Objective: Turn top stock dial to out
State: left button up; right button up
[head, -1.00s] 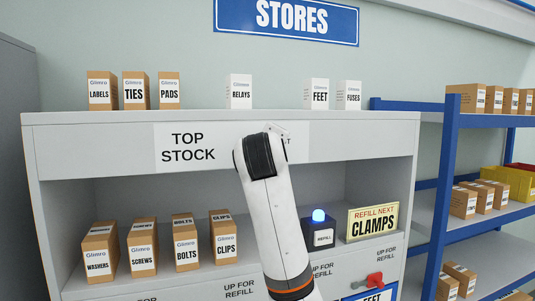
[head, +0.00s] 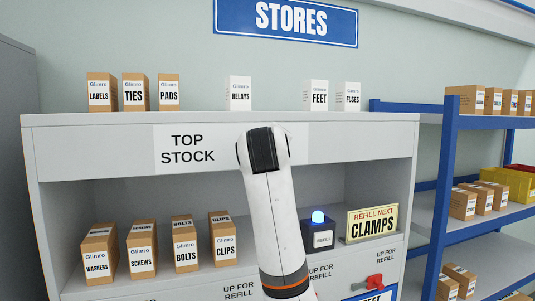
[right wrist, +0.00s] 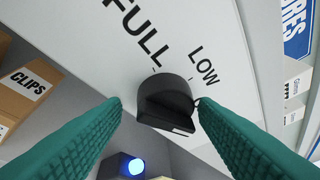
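The top stock dial (right wrist: 165,104) is a black round knob with a raised grip bar, in the right wrist view. The printed words FULL (right wrist: 136,32) and LOW (right wrist: 203,65) stand beside it; the word OUT does not show. The dial's exact setting is hard to tell. My right gripper (right wrist: 160,101) is open, its two teal fingers on either side of the dial, with the right finger very near or touching it. In the head view my right arm hides the dial and the gripper, beside the TOP STOCK label (head: 188,149). My left gripper is out of view.
Below the panel, an open shelf holds several brown boxes (head: 143,248), a blue-lit refill button box (head: 318,232) and a CLAMPS sign (head: 372,223). A red-handled part (head: 375,282) sits lower right. Boxes (head: 238,93) line the unit's top. A blue rack (head: 446,180) stands right.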

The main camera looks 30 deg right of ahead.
jog(key=shift+o, duration=0.2)
jog(key=shift+s+r, duration=0.1)
jog(key=b+v, duration=0.5)
jog(key=v, duration=0.7)
